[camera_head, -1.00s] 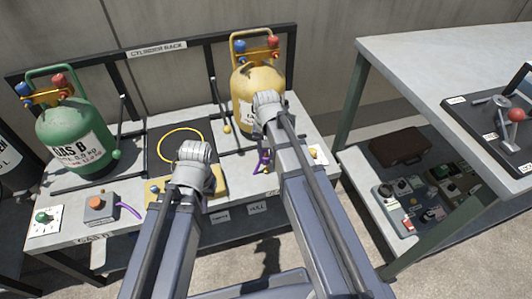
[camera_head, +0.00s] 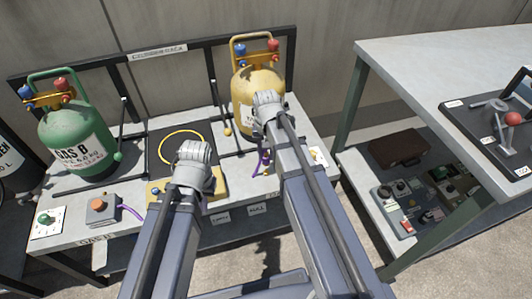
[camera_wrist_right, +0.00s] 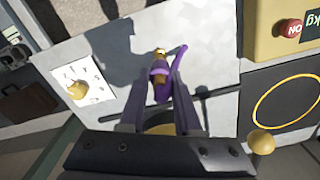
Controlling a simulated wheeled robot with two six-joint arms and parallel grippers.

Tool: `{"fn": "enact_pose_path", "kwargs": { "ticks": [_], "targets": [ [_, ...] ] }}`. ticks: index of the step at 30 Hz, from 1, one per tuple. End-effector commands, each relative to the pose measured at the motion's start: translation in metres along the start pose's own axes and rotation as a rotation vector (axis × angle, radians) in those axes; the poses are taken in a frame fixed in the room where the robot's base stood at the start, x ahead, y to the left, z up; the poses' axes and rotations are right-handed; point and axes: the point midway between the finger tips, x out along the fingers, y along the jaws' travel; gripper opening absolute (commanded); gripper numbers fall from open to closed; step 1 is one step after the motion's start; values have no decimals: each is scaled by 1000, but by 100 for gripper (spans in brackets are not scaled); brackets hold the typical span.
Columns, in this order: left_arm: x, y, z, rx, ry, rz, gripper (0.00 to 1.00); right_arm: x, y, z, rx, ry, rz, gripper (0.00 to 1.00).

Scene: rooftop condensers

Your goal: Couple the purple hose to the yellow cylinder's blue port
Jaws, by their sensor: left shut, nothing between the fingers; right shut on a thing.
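The yellow cylinder (camera_head: 262,84) stands upright on the rack bench in the head view, with a blue fitting (camera_head: 240,49) and a red fitting (camera_head: 273,45) on top. My right gripper (camera_wrist_right: 158,100) is shut on the purple hose (camera_wrist_right: 161,92), whose brass end (camera_wrist_right: 160,62) points away from the wrist. The hose also shows below the right wrist in the head view (camera_head: 263,163). My right wrist covers part of the cylinder's lower front. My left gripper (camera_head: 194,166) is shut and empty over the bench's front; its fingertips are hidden.
A green cylinder (camera_head: 75,145) stands at left, and a yellow ring (camera_head: 181,133) lies on a dark mat between the cylinders. An orange-knobbed box (camera_head: 101,210) sits at the front left. A grey table (camera_head: 440,60) stands at right, with several control boxes on its lower shelf.

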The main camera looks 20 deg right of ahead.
Motion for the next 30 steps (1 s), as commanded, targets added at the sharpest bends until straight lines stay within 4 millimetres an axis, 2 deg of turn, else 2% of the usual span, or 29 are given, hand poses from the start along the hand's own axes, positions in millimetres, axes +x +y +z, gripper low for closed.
{"fn": "enact_pose_path", "kwargs": {
  "ticks": [9,14,20,30],
  "targets": [
    [0,2,0,-2,0,8,0,0,0,0,0,0,0,0],
    [-13,0,1,-2,0,9,0,-14,0,0,0,0,0,0],
    [-48,-3,3,-2,0,9,0,-48,0,0,0,0,0,0],
    [-132,-12,8,-3,0,9,0,-133,0,0,0,0,0,0]
  ]
}}
